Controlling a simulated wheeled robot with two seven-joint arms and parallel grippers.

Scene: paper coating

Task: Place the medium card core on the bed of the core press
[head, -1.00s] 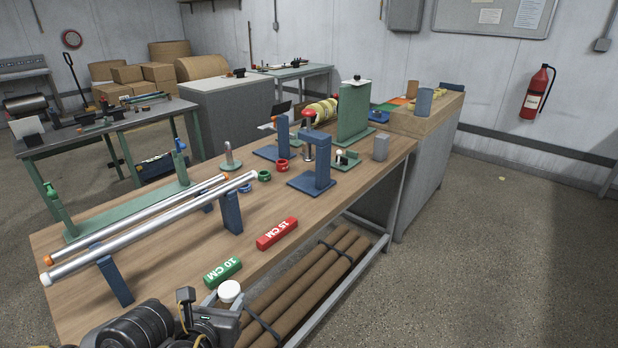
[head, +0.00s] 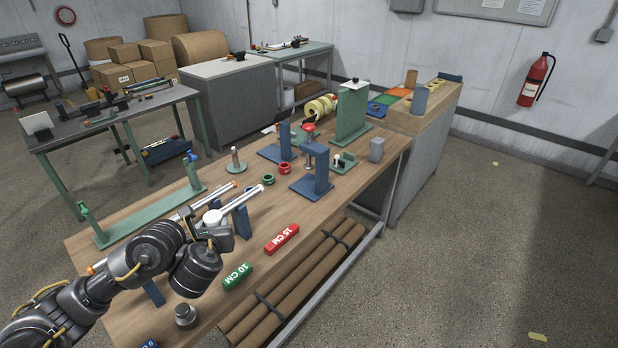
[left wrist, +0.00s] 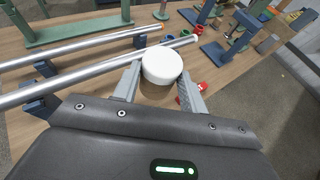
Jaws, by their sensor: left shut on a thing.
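The core press (head: 319,165) seems to be the front blue frame with a red knob (head: 309,128), farther along the bench. Its flat blue base (head: 302,186) looks bare. My right gripper is not in view.
A red 15 CM block (head: 282,239) and green 10 CM block (head: 237,277) lie near the front edge. Two metal rods (head: 242,200) are beside the gripper. A grey block (head: 376,149) is right.

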